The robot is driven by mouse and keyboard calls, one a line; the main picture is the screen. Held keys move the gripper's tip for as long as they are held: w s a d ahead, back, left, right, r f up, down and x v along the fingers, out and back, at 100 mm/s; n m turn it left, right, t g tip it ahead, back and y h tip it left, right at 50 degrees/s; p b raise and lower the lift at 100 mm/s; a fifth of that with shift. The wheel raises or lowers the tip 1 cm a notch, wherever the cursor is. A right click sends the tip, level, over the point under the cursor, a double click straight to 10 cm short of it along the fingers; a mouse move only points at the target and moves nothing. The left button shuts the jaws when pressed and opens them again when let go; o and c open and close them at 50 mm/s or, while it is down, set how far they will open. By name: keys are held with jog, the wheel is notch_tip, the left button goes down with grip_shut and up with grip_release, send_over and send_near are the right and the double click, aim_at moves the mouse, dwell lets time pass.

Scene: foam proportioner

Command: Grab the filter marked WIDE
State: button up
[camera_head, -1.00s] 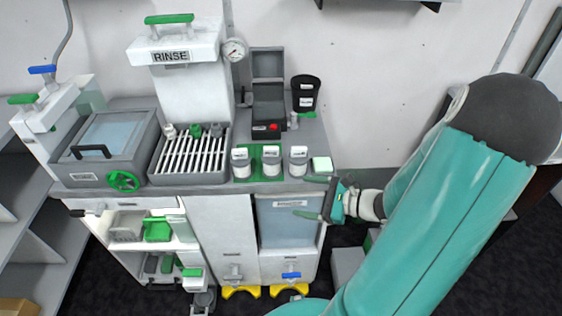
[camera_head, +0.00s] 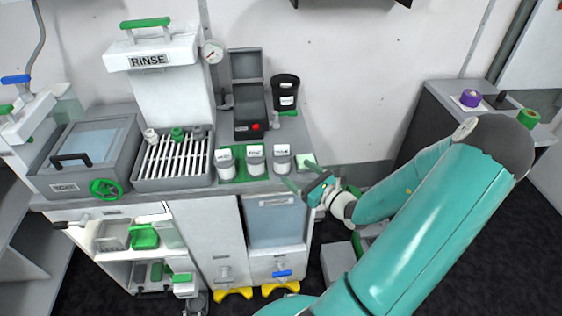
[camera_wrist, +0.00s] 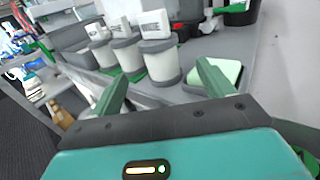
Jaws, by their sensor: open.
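Three small white, grey-lidded filter canisters with labels stand in a row on the counter: a left one (camera_head: 225,162), a middle one (camera_head: 256,161) and a right one (camera_head: 282,159).
A pale green sponge-like block (camera_head: 306,161) lies right of the row, close to my fingers. A black cup (camera_head: 286,92) and a dark open box (camera_head: 249,110) stand behind. A slatted rack (camera_head: 173,158) lies left. A side table (camera_head: 455,105) holds tape rolls.

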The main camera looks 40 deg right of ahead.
aim_at(289, 164)
jog(key=shift+w+a+r, duration=0.1)
jog(key=shift+w+r, duration=0.05)
jog(key=shift+w, duration=3.05)
jog(key=c, duration=1.1)
jog(key=shift+r, duration=0.1)
